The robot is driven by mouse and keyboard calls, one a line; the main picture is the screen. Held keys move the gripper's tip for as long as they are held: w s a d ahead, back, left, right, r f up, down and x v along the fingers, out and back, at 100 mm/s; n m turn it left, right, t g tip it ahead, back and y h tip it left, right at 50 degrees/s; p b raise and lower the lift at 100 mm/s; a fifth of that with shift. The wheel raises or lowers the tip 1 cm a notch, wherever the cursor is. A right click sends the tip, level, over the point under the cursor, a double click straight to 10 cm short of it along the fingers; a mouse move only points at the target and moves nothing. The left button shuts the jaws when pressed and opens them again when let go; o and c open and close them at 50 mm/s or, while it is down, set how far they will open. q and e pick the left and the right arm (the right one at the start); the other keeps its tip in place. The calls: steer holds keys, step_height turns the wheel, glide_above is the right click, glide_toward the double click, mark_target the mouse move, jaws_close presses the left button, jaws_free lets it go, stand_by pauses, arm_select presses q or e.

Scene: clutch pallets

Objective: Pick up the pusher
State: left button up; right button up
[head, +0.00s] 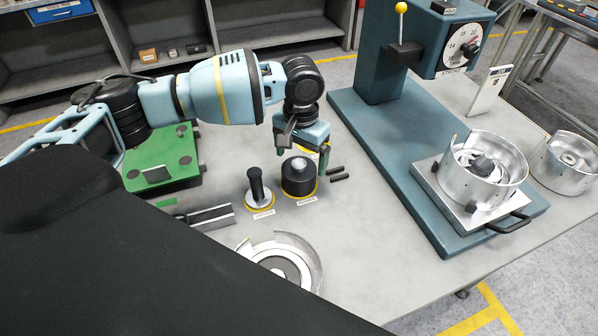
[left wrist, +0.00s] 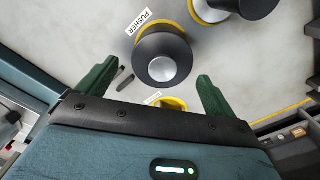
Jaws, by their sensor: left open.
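The pusher (head: 297,179) is a squat black cylinder with a rounded silver top. It stands upright on a yellow ring on the grey table, with its label in front of it. In the left wrist view the pusher (left wrist: 163,55), labelled PUSHER, lies just beyond the fingers, between their lines. My left gripper (head: 302,160) points down with green fingers, open and empty, above and just behind the pusher. Its fingers also show in the left wrist view (left wrist: 156,74), apart from the pusher. My right gripper is not in view.
A black-handled tool (head: 257,190) stands close left of the pusher. Small black bars (head: 338,175) lie to its right. A silver ring part (head: 285,262) is in front, a green plate (head: 160,160) at left. A blue-green press (head: 400,150) stands at right.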

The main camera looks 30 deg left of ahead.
mark_target(302, 164)
arm_select(q)
steer(key=shift+s+d+f, duration=0.1)
steer(key=shift+d+f, duration=0.05)
steer(key=shift+f, duration=2.75)
steer(key=shift+c, duration=0.2)
steer(key=c, duration=1.1)
steer(key=shift+r, duration=0.2)
